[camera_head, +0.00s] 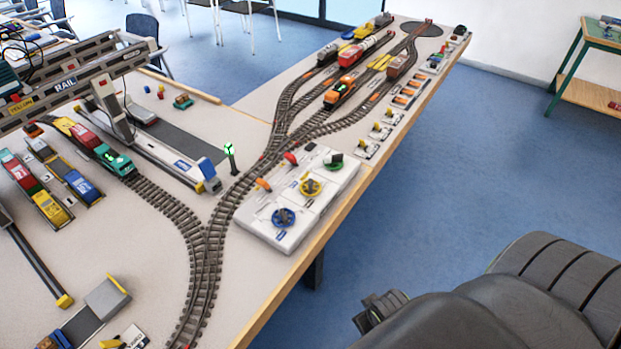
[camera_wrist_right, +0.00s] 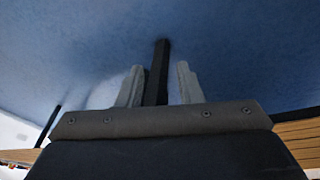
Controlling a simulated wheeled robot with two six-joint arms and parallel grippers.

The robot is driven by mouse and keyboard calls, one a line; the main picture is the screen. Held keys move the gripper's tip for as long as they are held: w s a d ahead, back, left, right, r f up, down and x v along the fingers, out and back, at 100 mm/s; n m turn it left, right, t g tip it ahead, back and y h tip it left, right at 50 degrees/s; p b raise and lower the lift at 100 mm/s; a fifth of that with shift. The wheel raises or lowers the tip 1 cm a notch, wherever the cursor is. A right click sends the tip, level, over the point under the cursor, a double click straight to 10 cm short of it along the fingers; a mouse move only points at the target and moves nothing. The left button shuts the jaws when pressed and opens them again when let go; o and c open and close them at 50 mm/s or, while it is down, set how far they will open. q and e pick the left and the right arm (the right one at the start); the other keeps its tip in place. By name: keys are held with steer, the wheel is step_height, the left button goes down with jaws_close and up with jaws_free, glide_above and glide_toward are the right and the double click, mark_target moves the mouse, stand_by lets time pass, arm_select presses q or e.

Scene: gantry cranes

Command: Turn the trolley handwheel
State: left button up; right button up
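A white control panel (camera_head: 262,220) lies on the table near its right edge. It carries a blue handwheel (camera_head: 283,217) at its near end, a yellow handwheel (camera_head: 311,187) in the middle and a green handwheel (camera_head: 334,165) at its far end. The labels are too small to read, so I cannot tell which is the trolley's. My right arm is at the lower right of the head view, over the floor, apart from the panel. In the wrist view my right gripper (camera_wrist_right: 158,82) has its fingers apart with nothing held. My left gripper is out of view.
An orange lever (camera_head: 263,184) and a red lever (camera_head: 290,158) stand on the panel. Tracks (camera_head: 207,262) with model trains run beside it. A gantry crane (camera_head: 75,85) stands at left. A green-lit signal (camera_head: 229,150) stands near the panel. Blue floor (camera_head: 440,190) is clear at right.

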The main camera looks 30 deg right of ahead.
step_height(320, 180, up, 13)
steer(key=w+p, duration=0.2)
steer(key=w, duration=0.1)
step_height(320, 180, up, 18)
steer(key=m+g+y, duration=0.2)
steer(key=m+g, duration=0.1)
steer(key=m, duration=0.3)
glide_above(311, 181)
step_height(311, 181, down, 9)
steer(key=b, duration=0.8)
step_height(311, 181, down, 8)
steer(key=shift+f+p, duration=0.15)
steer(key=shift+p, duration=0.2)
steer(key=shift+c, duration=0.4)
jaws_close()
